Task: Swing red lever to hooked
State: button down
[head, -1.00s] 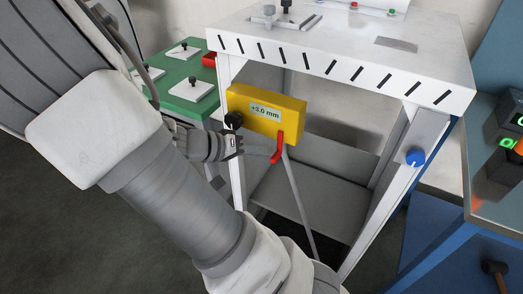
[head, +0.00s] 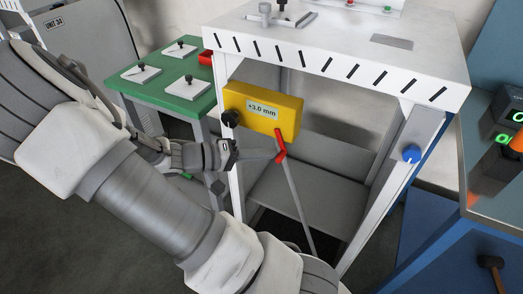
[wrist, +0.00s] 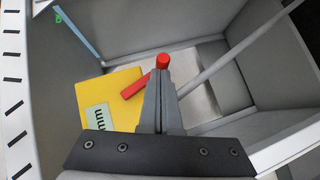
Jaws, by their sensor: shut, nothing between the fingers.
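The yellow box (head: 262,110) with a "+3.0 mm" label is mounted on the white frame below its top. The red lever (head: 280,143) hangs from the box's lower right, slanting down and slightly right, with its end knob turned toward the left. My gripper (head: 277,155) is shut and empty, reaching from the left with its fingertips at the lever's lower end. In the wrist view the shut fingers (wrist: 162,85) cover part of the lever (wrist: 134,87), and its red knob (wrist: 162,62) shows just beyond the tips. Contact looks likely but is not certain. No hook is clearly visible.
A thin grey rod (head: 297,205) runs down behind the lever. The frame's right leg carries a blue knob (head: 411,153). A green table (head: 165,90) stands at left.

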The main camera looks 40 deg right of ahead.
jog(key=s+n+g+h, duration=0.1)
jog(key=n+h, duration=0.1)
jog(key=s+d+n+h, duration=0.1)
jog(key=shift+n+g+h+p, duration=0.35)
jog(key=shift+n+g+h, duration=0.05)
jog(key=w+d+r+v, duration=0.1)
jog(key=w+v, duration=0.1)
jog(key=v, duration=1)
jog(key=shift+w+a+f+p, duration=0.3)
jog(key=shift+w+a, duration=0.1)
jog(key=shift+w, duration=0.05)
